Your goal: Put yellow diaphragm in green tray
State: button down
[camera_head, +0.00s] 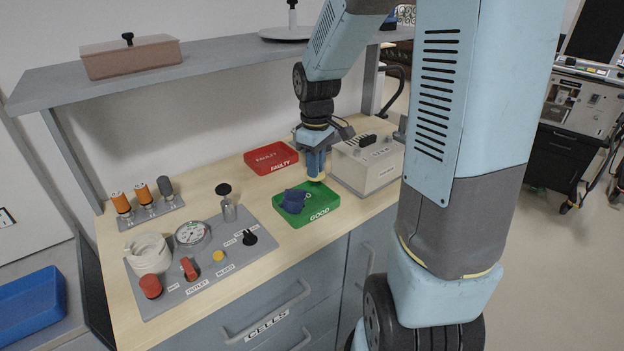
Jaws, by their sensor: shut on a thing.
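My gripper (316,170) points down over the back right part of the green tray (320,218), marked GOOD. It is shut on the yellow diaphragm (317,177). Only a pale yellow edge of the diaphragm shows below the fingers; the rest is hidden by them. The diaphragm is at or just above the tray's back right rim; I cannot tell if it touches. A dark blue piece (293,201) lies in the left part of the green tray. The right part of the tray floor is bare.
A red tray (271,158) marked FAULTY lies behind the green one. A grey-white box (367,165) stands close to the right of my gripper. A grey panel (205,262) with a gauge and knobs is at left. A shelf (205,68) runs above the bench.

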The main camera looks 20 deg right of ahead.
jog(key=shift+w+f, duration=0.65)
jog(key=shift+f, duration=0.2)
jog(key=shift+w+f, duration=0.65)
jog(key=shift+f, duration=1.65)
jog(key=shift+f, duration=0.6)
jog(key=c, duration=1.1)
grip_release()
jog(key=shift+r, duration=0.15)
